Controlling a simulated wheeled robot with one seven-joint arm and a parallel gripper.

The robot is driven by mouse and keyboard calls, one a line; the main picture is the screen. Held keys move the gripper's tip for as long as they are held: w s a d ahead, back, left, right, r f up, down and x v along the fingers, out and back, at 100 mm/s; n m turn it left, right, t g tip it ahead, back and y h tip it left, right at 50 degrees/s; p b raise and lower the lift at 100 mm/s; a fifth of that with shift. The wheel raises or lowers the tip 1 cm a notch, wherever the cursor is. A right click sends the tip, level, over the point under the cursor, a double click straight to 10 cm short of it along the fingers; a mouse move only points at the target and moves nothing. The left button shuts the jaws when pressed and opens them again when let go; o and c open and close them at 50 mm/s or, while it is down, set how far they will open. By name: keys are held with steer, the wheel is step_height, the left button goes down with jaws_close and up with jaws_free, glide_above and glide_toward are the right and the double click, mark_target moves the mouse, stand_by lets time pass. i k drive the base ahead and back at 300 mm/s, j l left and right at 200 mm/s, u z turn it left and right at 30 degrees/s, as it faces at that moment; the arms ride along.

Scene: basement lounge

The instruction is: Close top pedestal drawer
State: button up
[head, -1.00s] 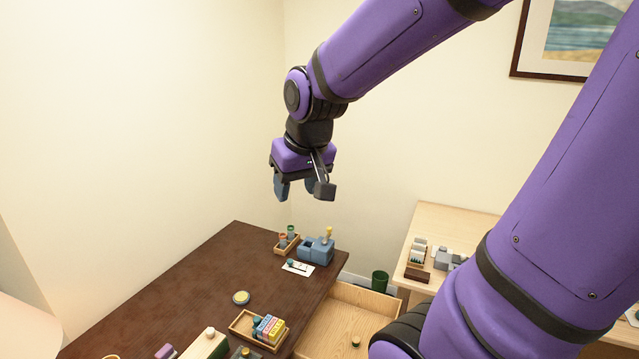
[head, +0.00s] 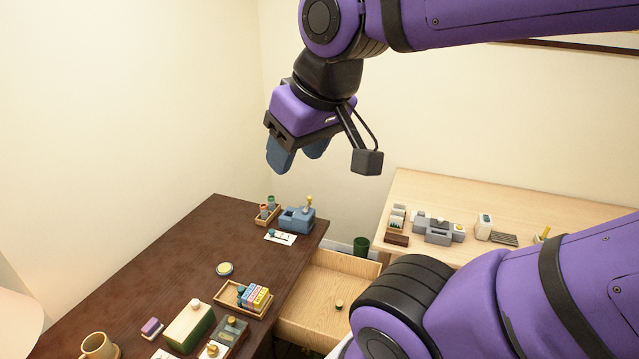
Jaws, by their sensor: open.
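The top pedestal drawer (head: 322,288) is pulled out from the right side of the dark wooden desk (head: 165,262). It is pale wood, and a small round green-and-tan item (head: 339,305) lies on its floor. My arm partly hides the drawer's right end. My gripper (head: 298,160) is open and empty. In the picture it hangs above the desk's far end, well above the drawer and apart from it, with its blue fingers pointing down.
A light wooden table (head: 471,198) with small items stands right. A green bin (head: 361,246) is behind the drawer.

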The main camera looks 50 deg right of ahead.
mark_target(310, 320)
steer(key=k+l+z, duration=0.2)
steer(key=l+z, duration=0.15)
steer(key=k+l+z, duration=0.2)
steer(key=l+z, duration=0.2)
